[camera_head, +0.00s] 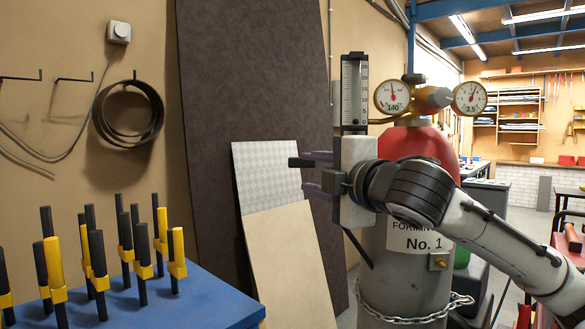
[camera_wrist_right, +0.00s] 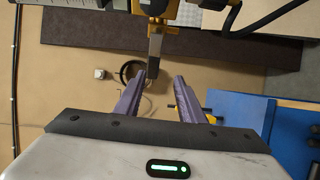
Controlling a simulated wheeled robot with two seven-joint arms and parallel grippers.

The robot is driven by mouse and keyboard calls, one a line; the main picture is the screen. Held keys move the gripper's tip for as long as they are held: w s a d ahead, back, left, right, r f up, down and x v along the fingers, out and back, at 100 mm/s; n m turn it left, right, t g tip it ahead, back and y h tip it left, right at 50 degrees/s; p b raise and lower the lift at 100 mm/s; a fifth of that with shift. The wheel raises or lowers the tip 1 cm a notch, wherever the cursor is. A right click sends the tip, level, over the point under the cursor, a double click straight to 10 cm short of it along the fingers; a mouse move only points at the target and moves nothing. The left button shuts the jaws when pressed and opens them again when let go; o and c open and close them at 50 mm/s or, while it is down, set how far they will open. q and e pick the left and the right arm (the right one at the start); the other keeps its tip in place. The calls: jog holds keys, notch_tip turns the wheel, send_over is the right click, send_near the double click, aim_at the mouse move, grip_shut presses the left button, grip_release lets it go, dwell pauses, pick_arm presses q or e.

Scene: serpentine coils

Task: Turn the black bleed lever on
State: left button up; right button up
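The black bleed lever (camera_head: 300,162) shows in the head view as a short dark bar pointing left, just beyond my right gripper's purple fingertips. In the right wrist view the lever (camera_wrist_right: 155,62) hangs down from a brass fitting, its end between the fingertips and nearer the left one. My right gripper (camera_head: 315,172) is open, fingers pointing left; it also shows in the right wrist view (camera_wrist_right: 160,78). I see gaps beside the lever; whether a finger touches it I cannot tell. The gripper hides the lever's base in the head view. My left gripper is out of view.
A grey gas cylinder (camera_head: 385,262) with red shoulder stands behind my right arm, chained. It carries two gauges (camera_head: 392,96) and a flow tube (camera_head: 354,92). A blue table (camera_head: 205,300) with black and yellow clamps is at left. Boards (camera_head: 285,255) lean on the wall.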

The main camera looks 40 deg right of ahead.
aim_at(292, 161)
jog(key=shift+d+r, duration=0.25)
jog(key=shift+r, duration=0.45)
jog(key=shift+w+d+r+p, duration=0.15)
jog(key=shift+w+p, duration=0.1)
jog(key=shift+p, duration=0.25)
jog(key=p+x, duration=0.3)
jog(key=x, duration=0.5)
jog(key=shift+w+p, duration=0.2)
jog(key=shift+p, duration=0.2)
jog(key=shift+w+d, duration=0.2)
jog(key=shift+w, duration=0.3)
grip_shut()
